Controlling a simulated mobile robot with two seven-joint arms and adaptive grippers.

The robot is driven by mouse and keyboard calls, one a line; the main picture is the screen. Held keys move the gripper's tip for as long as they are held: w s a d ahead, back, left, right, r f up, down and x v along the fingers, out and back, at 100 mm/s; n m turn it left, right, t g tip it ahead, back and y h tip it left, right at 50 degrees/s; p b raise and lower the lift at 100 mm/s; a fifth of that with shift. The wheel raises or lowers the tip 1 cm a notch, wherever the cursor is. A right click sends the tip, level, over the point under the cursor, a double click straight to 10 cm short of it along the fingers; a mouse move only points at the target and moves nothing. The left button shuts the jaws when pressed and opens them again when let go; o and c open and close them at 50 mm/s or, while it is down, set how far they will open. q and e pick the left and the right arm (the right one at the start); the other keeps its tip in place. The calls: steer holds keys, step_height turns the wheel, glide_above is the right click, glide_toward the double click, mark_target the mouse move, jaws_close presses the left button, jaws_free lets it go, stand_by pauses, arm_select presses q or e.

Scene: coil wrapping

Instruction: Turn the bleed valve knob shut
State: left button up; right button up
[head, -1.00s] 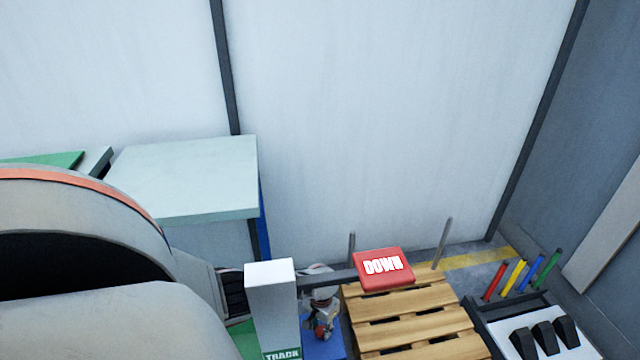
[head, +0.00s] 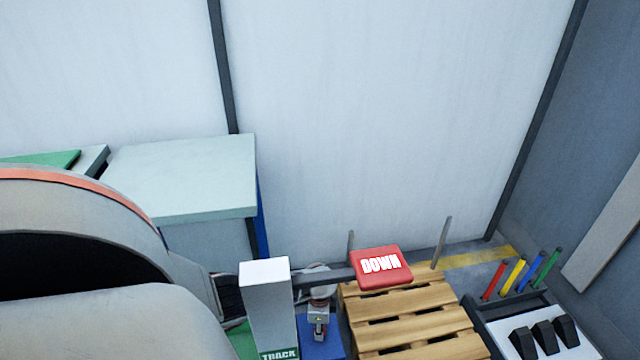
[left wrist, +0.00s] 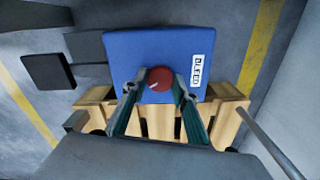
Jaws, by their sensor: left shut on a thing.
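The bleed valve knob (left wrist: 160,77) is red with a short white mark and sits on the blue box (left wrist: 125,50), beside a white "BLEED" label (left wrist: 200,75). In the left wrist view my left gripper (left wrist: 159,86) has a finger on each side of the knob and is shut on it. The white mark runs toward the left of that picture. In the head view my left gripper (head: 319,325) is small, above the blue box (head: 332,348), and the knob is hidden there. My right gripper is not in view.
A white "TRACK" post (head: 268,305) stands just left of my left gripper in the head view. A red "DOWN" block (head: 381,266) on a dark bar is to its right, above a wooden pallet (head: 410,318). A lever console (head: 520,315) is farther right.

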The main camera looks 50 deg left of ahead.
arm_select(q)
steer(key=m, duration=0.5)
steer(key=shift+f+m+b, duration=0.1)
steer(key=shift+m+b, duration=0.2)
steer(key=shift+m, duration=0.1)
stand_by(0.4)
steer(key=o, duration=1.1)
step_height(320, 180, up, 12)
stand_by(0.5)
